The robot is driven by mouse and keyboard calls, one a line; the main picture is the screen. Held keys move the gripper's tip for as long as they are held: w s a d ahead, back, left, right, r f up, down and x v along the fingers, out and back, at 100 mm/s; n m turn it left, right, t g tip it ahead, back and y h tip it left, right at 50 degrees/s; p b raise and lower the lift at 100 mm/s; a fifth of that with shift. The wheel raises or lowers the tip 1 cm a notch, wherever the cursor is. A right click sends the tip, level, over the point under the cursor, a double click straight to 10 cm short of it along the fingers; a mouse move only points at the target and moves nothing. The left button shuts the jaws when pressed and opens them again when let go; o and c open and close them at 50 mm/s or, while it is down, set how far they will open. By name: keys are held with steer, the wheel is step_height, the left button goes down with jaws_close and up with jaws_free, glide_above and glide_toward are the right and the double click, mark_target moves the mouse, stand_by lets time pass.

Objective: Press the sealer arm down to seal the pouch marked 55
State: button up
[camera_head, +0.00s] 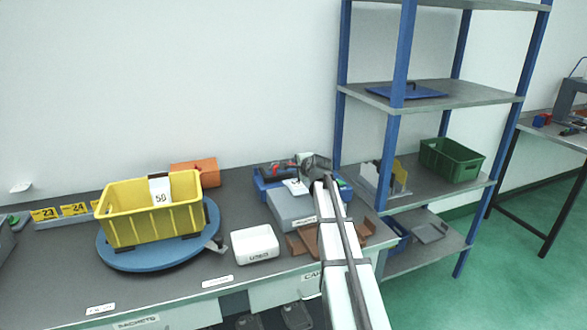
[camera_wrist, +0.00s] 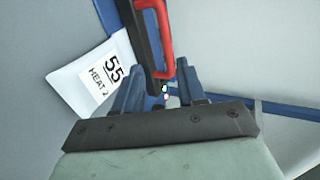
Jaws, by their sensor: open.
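The pouch marked 55 (camera_wrist: 98,76) is white, with a label that also reads HEAT 2, and lies partly under the dark sealer arm (camera_wrist: 143,45) in the wrist view. A red handle (camera_wrist: 166,35) runs along that arm. In the head view the blue sealer (camera_head: 264,186) stands at the back of the bench, and the white pouch (camera_head: 294,187) sticks out at its front. My gripper (camera_wrist: 160,72) is open, its blue fingers at the end of the sealer arm and red handle. It also shows in the head view (camera_head: 306,160). Contact cannot be told.
A grey box (camera_head: 290,210) stands in front of the sealer. A yellow bin (camera_head: 150,228) with a 50 card sits on a blue turntable (camera_head: 118,262) at left, and a white tray (camera_head: 254,246) between. A blue-post shelf rack (camera_head: 388,155) stands close at right.

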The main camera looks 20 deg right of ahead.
steer(key=v, duration=0.7)
stand_by(0.4)
